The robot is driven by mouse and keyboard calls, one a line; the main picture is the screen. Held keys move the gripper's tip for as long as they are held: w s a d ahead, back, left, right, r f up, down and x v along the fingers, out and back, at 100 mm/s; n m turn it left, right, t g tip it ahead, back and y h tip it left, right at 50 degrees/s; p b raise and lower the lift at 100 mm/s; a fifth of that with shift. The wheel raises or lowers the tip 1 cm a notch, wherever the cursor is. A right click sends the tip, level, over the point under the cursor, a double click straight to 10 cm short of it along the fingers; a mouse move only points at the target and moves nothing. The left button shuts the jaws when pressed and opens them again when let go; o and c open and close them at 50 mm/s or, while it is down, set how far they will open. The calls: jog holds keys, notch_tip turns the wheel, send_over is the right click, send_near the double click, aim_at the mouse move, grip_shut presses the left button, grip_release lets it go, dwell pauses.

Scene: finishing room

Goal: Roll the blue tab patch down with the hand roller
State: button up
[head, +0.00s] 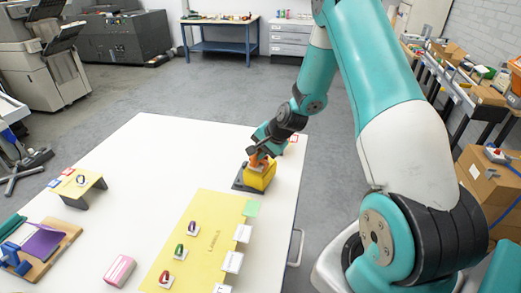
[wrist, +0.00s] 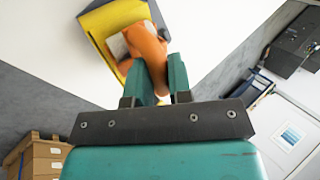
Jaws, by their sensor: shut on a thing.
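My gripper (head: 256,150) is shut on an orange handle (head: 258,162), probably the hand roller's, at the table's far right corner. In the wrist view my gripper's fingers (wrist: 155,78) hold the orange handle (wrist: 146,48) directly. The handle sits at a yellow block-shaped holder (head: 260,178) on a dark base; whether it is clear of the holder I cannot tell. The holder also shows in the wrist view (wrist: 110,18).
A pink block (head: 120,271), a small stand (head: 88,190) and a wooden board (head: 62,250) are to the left. The white tabletop (head: 150,160) is clear between.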

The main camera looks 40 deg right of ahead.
jog(key=shift+s+a, duration=0.15)
jog(key=shift+a, duration=0.15)
jog(key=shift+s+a, duration=0.3)
jog(key=shift+a, duration=0.4)
jog(key=shift+r, duration=0.1)
jog(key=shift+r+p, duration=2.6)
jog(key=shift+r, duration=0.9)
jog(key=shift+f, duration=0.1)
